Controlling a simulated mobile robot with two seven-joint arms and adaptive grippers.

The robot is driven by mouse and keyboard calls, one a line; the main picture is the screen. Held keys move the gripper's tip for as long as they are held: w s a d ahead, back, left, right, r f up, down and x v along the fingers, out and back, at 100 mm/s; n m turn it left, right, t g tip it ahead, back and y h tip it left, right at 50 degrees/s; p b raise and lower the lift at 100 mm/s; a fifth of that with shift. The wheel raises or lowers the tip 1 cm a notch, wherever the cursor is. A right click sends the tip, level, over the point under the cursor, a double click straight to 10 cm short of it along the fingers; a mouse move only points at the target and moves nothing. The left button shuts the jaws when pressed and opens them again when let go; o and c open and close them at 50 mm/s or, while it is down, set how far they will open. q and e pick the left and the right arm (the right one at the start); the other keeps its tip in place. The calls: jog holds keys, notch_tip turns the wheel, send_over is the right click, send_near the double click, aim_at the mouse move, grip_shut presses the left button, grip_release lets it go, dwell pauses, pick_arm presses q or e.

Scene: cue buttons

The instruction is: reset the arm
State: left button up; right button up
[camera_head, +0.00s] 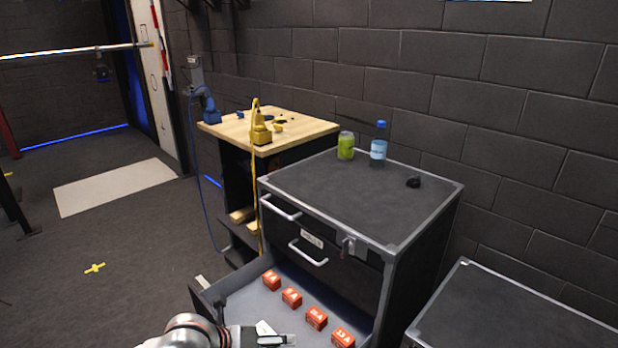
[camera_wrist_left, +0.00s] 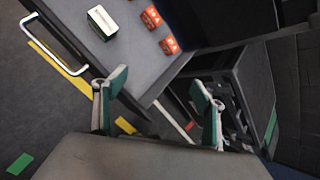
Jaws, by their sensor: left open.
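My left arm comes in at the bottom of the head view, with the left gripper (camera_head: 268,338) low over the open drawer's near-left part. In the left wrist view the left gripper (camera_wrist_left: 162,100) has its two green-tipped fingers spread wide, with nothing between them, near a drawer corner. Several red-orange labelled blocks (camera_head: 291,297) stand in a row in the open drawer (camera_head: 245,298). Two of the red blocks (camera_wrist_left: 169,45) show in the left wrist view, beside a white and green box (camera_wrist_left: 102,22). My right gripper is in neither view.
The dark cabinet (camera_head: 360,200) carries a green can (camera_head: 346,146), a blue-capped bottle (camera_head: 379,145) and a small black object (camera_head: 413,182). A wooden table (camera_head: 300,126) stands behind it. Another dark cabinet (camera_head: 510,315) is at right. Open floor lies to the left.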

pick_arm(q)
jog(key=s+f+n+t, duration=0.3)
jog(key=s+f+n, duration=0.4)
jog(key=n, duration=0.9)
jog(key=s+a+f+n+t+y+b, duration=0.1)
jog(key=s+a+f+n+y, duration=0.2)
jog(key=s+a+n, duration=0.7)
jog(key=s+f+n, duration=0.2)
jog(key=s+n, duration=0.1)
jog(key=n, duration=0.3)
jog(key=shift+a+f+t+b, duration=0.15)
jog(key=shift+a+t+b, duration=0.15)
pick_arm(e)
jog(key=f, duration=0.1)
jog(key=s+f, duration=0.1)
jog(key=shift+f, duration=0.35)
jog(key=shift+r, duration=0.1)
